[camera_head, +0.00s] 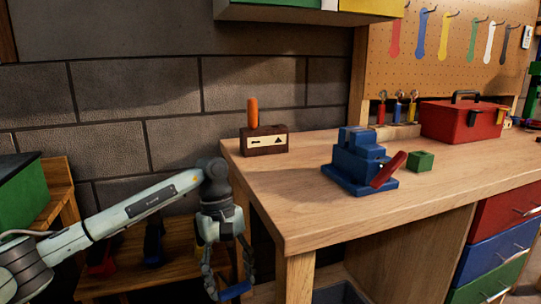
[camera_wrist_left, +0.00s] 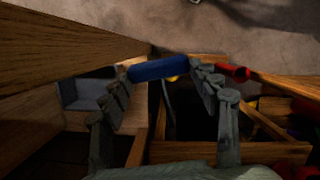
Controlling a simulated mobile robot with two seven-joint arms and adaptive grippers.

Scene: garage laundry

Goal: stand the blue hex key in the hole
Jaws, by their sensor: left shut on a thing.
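My left gripper (camera_head: 230,286) hangs beside the left end of the workbench, below its top, with fingers pointing down. It is shut on a blue bar-shaped handle (camera_head: 237,291), which lies crosswise between the fingertips. The blue handle (camera_wrist_left: 158,68) also shows in the left wrist view; I see no metal shaft clearly. A dark brown block (camera_head: 264,141) with a pale marked label stands on the bench's left end, with an orange handle (camera_head: 253,112) upright in its top. I cannot make out an empty hole. My right gripper is not in view.
A blue vise (camera_head: 355,162) with a red handle stands mid-bench, beside a green cube (camera_head: 420,161). Behind are a rack (camera_head: 398,131) of coloured tools and a red toolbox (camera_head: 461,120). The bench's front left top (camera_head: 290,205) is clear. A low wooden shelf (camera_head: 130,285) lies left.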

